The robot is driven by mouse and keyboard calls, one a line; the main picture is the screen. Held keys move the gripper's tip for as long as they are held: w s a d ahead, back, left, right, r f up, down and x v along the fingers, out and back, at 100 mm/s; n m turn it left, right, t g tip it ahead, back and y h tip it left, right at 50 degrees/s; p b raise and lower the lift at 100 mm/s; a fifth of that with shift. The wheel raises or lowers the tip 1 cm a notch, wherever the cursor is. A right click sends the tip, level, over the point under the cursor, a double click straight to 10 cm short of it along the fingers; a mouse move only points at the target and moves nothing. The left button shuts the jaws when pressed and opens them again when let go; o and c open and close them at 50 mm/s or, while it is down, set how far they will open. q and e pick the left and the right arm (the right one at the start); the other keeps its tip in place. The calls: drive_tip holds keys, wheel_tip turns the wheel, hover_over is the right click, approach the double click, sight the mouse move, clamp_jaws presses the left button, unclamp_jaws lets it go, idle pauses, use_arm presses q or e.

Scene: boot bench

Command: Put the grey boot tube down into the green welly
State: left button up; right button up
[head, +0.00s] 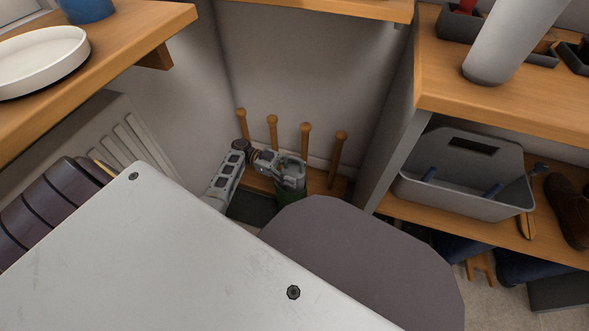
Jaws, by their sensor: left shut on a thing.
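My left gripper (290,178) points down in the corner at the back, low over the green welly (290,203). It is shut on a grey thing at the welly's mouth, which I take to be the grey boot tube; the fingers hide most of it, and how deep it sits cannot be told. Only a small part of the welly's green side shows below the gripper; the rest is hidden. My right gripper is not in view.
Several upright wooden pegs (305,140) stand behind the gripper. A wooden bench (540,105) at right holds a pale cylinder (515,38). Below it, a grey caddy (465,195) and a brown boot (568,208) sit on a shelf. A white dish (40,60) is on the left shelf.

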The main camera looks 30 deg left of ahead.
use_arm(q)
drive_tip(key=shift+f, duration=1.55)
drive_tip(key=o, duration=1)
drive_tip(key=shift+r, duration=0.15)
